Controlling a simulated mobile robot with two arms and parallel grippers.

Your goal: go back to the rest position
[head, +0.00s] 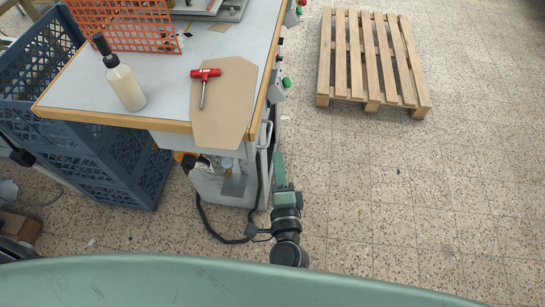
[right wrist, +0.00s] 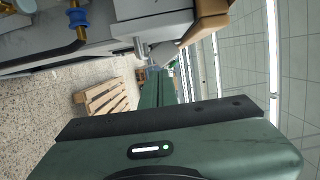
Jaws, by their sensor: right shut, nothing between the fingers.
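My right gripper (head: 278,168) is shut and empty. It hangs over the tiled floor just right of the workbench (head: 165,100), below the bench top's front right corner. In the right wrist view the green fingers (right wrist: 158,92) are together, with nothing visible between them. My left gripper is not in view.
On the bench are a bottle (head: 125,85), a red-handled tool (head: 204,80) on a brown board (head: 225,112), and an orange grid (head: 125,25). Blue crates (head: 110,165) stand left. A black cable (head: 215,232) hangs near my right arm. A wooden pallet (head: 370,60) lies on otherwise open floor at right.

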